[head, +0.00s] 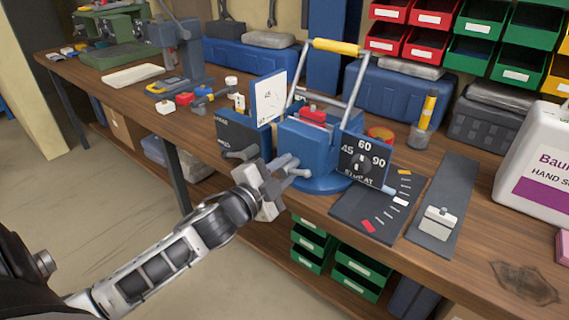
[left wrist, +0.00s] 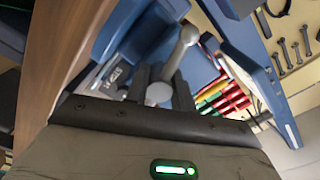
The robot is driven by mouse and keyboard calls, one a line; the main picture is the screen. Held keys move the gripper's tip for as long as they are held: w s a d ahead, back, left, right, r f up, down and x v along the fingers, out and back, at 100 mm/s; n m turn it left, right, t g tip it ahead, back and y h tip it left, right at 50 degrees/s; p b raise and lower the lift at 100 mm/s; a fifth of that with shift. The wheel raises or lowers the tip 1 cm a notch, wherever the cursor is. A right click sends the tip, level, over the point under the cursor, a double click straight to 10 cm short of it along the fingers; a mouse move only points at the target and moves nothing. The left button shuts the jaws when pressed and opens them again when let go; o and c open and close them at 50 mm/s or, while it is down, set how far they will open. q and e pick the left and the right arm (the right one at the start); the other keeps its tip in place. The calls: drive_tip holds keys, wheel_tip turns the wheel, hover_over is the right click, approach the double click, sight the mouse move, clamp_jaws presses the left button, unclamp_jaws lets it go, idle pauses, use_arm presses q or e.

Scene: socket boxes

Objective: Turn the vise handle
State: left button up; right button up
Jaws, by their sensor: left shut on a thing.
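The blue vise (head: 305,150) stands at the front edge of the wooden bench. Its grey vise handle (head: 297,172) sticks out toward me at the front, and it also shows as a bar with rounded ends in the left wrist view (left wrist: 178,62). My left gripper (head: 272,178) is shut on the handle, coming from the front left. In the left wrist view its dark fingers (left wrist: 163,85) sit on both sides of the bar near its rounded end. A black dial plate (head: 363,163) marked 45, 60 and 90 is on the vise's right side. My right gripper is not in view.
A dark mat (head: 375,212) with coloured marks and a grey strip with a small metal block (head: 437,222) lie right of the vise. A white panel (head: 268,97) and a yellow-gripped lever (head: 337,46) rise by it. Green drawers (head: 357,268) sit below the bench.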

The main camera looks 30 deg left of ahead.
use_arm(q)
drive_tip(key=shift+m+p, duration=0.6)
drive_tip(key=shift+m, duration=1.5)
drive_tip(key=o, duration=1)
drive_tip(key=shift+s, duration=0.1)
drive_tip(key=shift+s+a+b, duration=0.2)
drive_tip(key=shift+s+b, duration=0.1)
drive_tip(key=shift+s, duration=2.35)
drive_tip(key=shift+s+a+b, duration=0.2)
drive_tip(key=shift+s+b, duration=0.15)
drive_tip(key=shift+s, duration=2.25)
drive_tip(key=shift+s+a+b, duration=0.2)
drive_tip(key=shift+s+b, duration=0.1)
drive_tip(key=shift+s, duration=2.35)
